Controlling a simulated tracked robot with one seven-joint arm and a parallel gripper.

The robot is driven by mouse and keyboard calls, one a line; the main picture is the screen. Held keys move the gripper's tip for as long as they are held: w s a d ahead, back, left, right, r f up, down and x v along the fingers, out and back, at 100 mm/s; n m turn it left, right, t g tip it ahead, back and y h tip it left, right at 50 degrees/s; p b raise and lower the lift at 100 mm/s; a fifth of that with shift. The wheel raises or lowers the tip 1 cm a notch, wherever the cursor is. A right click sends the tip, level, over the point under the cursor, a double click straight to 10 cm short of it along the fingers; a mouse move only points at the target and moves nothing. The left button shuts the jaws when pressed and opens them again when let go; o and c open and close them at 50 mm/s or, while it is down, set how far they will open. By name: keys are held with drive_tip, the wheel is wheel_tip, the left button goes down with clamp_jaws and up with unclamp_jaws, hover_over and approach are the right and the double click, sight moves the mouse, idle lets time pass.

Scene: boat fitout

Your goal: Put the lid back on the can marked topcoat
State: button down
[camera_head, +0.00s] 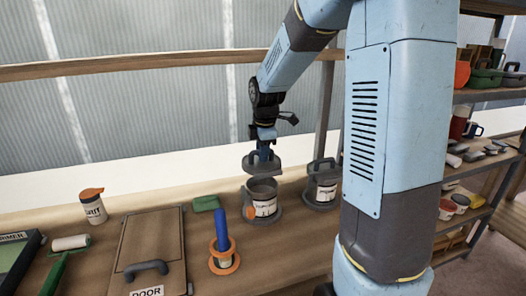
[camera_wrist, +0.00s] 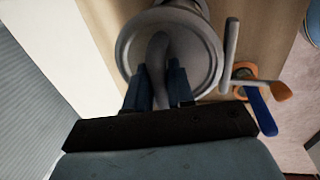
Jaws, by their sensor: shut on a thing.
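My gripper (camera_head: 264,152) is shut on the handle of a round grey lid (camera_head: 258,164). It holds the lid roughly level above an open grey can (camera_head: 264,206), with a small gap between them. In the wrist view the blue fingers (camera_wrist: 160,90) close on the handle of the lid (camera_wrist: 128,50), which hides most of what is below. The open can has a white label, too small to read surely. A second can (camera_head: 325,193) stands to its right with a handled lid on it; its label is also unreadable.
A blue-handled tool with an orange ring (camera_head: 222,215) stands left of the open can. Further left are a green block (camera_head: 205,203), a panel marked DOOR (camera_head: 150,240), a filler tub (camera_head: 94,210) and a roller (camera_head: 70,243). Shelves (camera_head: 480,185) stand right.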

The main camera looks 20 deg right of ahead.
drive_tip(key=shift+f, duration=3.25)
drive_tip(key=shift+f, duration=0.4)
drive_tip(key=shift+c, duration=2.1)
unclamp_jaws()
drive_tip(key=shift+s, duration=0.15)
drive_tip(key=shift+r, duration=3.55)
